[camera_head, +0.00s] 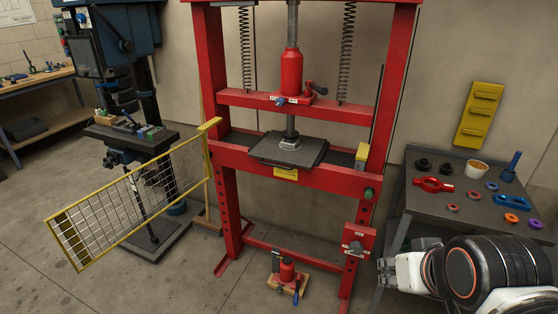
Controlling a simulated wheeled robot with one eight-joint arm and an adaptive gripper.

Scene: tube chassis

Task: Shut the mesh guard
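The mesh guard (125,200) is a yellow-framed wire panel on the left side of the red press (292,170). It stands swung out from the press frame, its inner edge near the left upright and its far end reaching to the lower left. The front of the press is uncovered, and a dark plate (288,148) lies on its bed under the ram.
A blue drill press (115,80) stands behind the guard. A grey table (452,208) with small coloured parts stands at right, close to my arm. A small red jack (287,274) sits on the floor under the press. The floor at front left is clear.

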